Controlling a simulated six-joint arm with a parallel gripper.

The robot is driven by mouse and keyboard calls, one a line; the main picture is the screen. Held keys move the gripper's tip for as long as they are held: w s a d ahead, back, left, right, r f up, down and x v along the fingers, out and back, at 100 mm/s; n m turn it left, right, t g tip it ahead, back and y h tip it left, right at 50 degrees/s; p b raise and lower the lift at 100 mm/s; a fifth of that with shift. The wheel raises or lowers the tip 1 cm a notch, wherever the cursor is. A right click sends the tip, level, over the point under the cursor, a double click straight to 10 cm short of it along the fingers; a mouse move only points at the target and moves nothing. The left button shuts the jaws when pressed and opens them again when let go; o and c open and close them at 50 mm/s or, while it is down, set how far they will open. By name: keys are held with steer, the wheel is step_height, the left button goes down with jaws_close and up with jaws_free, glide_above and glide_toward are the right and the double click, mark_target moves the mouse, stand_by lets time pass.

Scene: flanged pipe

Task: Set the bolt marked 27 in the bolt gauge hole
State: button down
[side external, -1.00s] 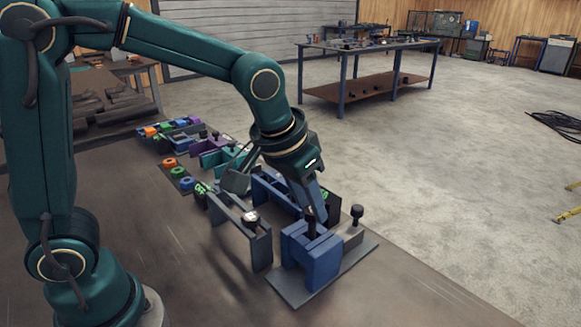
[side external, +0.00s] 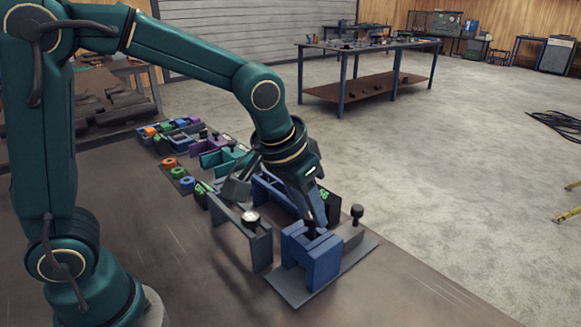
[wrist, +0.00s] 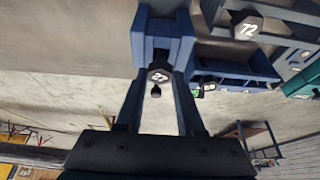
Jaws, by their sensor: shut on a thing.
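The bolt marked 27 (wrist: 158,76) has a dark hexagonal head with a white number, facing the camera in the wrist view. In the side view my gripper (side external: 316,222) points down at a blue slotted block (side external: 318,263). The block also shows in the wrist view (wrist: 183,48), just beyond the head. The bolt's shank is hidden, so I cannot tell how deep it sits. I cannot tell the gauge hole apart in either view.
The block stands on a grey plate (side external: 285,291) beside a black-knobbed post (side external: 357,213). A bolt marked 72 (wrist: 247,26) sits on a grey stand (side external: 260,250) at left. Colored rings (side external: 178,172) and holders lie farther back. The near bench is clear.

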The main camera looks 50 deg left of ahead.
steer(key=shift+f, duration=1.15)
stand_by(0.4)
steer(key=shift+c, duration=2.2)
jaws_free()
steer(key=shift+o, duration=0.3)
steer(key=o, duration=0.3)
steer(key=shift+o, duration=0.2)
steer(key=shift+r, duration=3.55)
